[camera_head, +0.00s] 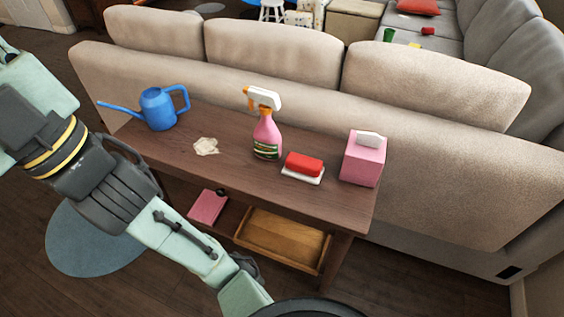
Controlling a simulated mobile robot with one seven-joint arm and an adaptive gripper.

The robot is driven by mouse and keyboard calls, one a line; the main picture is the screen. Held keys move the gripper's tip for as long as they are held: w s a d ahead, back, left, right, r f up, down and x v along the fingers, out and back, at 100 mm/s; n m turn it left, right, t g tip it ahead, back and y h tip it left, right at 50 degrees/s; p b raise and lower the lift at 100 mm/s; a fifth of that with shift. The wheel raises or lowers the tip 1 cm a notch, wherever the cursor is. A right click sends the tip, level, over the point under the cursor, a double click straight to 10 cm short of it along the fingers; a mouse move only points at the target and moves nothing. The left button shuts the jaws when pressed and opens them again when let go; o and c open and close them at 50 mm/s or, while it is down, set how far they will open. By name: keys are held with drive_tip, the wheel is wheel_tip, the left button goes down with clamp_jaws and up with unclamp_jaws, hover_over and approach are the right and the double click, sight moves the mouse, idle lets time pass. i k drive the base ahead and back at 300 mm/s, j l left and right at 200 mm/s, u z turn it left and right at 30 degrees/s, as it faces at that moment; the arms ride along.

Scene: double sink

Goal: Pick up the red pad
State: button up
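The red pad (304,163) is a small block with rounded edges. It lies on a white dish (303,176) on the dark wooden console table (225,168), right of the table's middle. My arm crosses the left and lower part of the head view, in front of the table's left end. My gripper is not in view, so its opening cannot be seen.
A pink spray bottle (267,137) stands just left of the pad, and a pink tissue box (363,162) to its right. A crumpled cloth (206,146) and a blue watering can (158,108) are farther left. The sofa back (300,88) rises behind the table.

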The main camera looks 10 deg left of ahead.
sight(301, 167)
drive_tip(key=u, duration=0.45)
drive_tip(key=l+u, duration=0.15)
drive_tip(key=u, duration=0.8)
drive_tip(key=l, duration=0.4)
drive_tip(key=k+l, duration=0.15)
drive_tip(key=l, duration=0.6)
drive_tip(key=i+l, duration=0.15)
drive_tip(key=i+j+u, duration=0.05)
drive_tip(key=i, duration=0.05)
